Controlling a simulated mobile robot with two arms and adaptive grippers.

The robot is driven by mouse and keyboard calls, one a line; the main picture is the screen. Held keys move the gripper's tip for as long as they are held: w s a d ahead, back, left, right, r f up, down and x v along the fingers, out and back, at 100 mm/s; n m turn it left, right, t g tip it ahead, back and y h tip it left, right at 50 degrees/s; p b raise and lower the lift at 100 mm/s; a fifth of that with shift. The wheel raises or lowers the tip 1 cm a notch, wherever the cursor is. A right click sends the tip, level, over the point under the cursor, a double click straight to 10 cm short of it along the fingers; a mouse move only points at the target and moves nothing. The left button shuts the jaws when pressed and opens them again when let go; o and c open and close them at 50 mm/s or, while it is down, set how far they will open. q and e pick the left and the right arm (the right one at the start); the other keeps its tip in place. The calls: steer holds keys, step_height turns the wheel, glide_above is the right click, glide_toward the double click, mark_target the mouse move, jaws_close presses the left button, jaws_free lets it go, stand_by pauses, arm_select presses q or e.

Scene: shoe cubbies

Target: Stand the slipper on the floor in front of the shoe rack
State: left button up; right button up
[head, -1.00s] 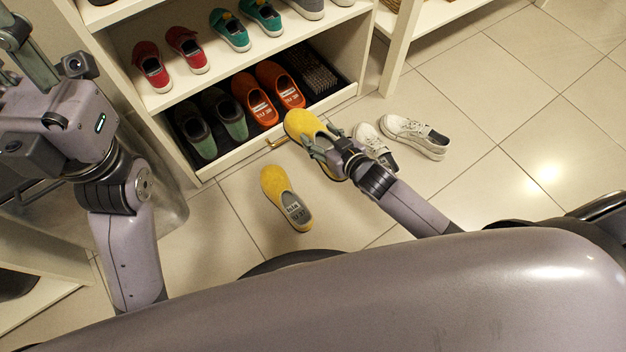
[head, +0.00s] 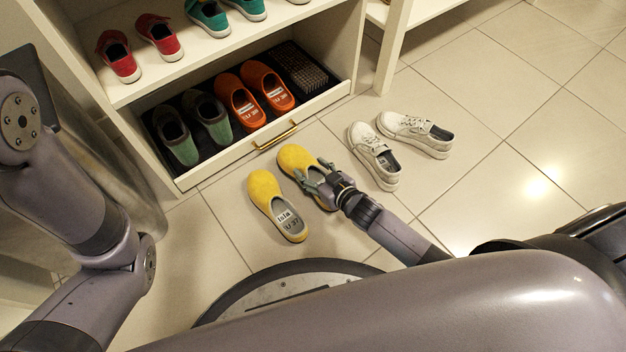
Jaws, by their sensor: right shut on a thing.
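A yellow slipper (head: 296,158) is in my right gripper (head: 318,181), which is shut on its right side. It is beside the other yellow slipper (head: 264,186), which stands upright on the floor with its toe toward the rack. The two are close together and roughly parallel. I cannot tell whether the held slipper touches the floor. The shoe rack (head: 175,82) stands behind them, with its low drawer open. My left gripper is out of view; only my left arm shows at the left.
A pair of white sneakers stands to the right: one (head: 374,160) near my right gripper, one (head: 420,134) farther off. The drawer's front edge with a brass handle (head: 275,137) is just behind the slippers. Green shoes (head: 206,118) and orange shoes (head: 240,100) sit in the drawer.

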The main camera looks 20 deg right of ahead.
mark_target(311, 176)
step_height(311, 176, down, 4)
steer(key=b, duration=0.2)
steer(key=shift+r+b, duration=0.2)
steer(key=shift+b, duration=0.1)
steer(key=shift+r, duration=0.15)
steer(key=o, duration=1.2)
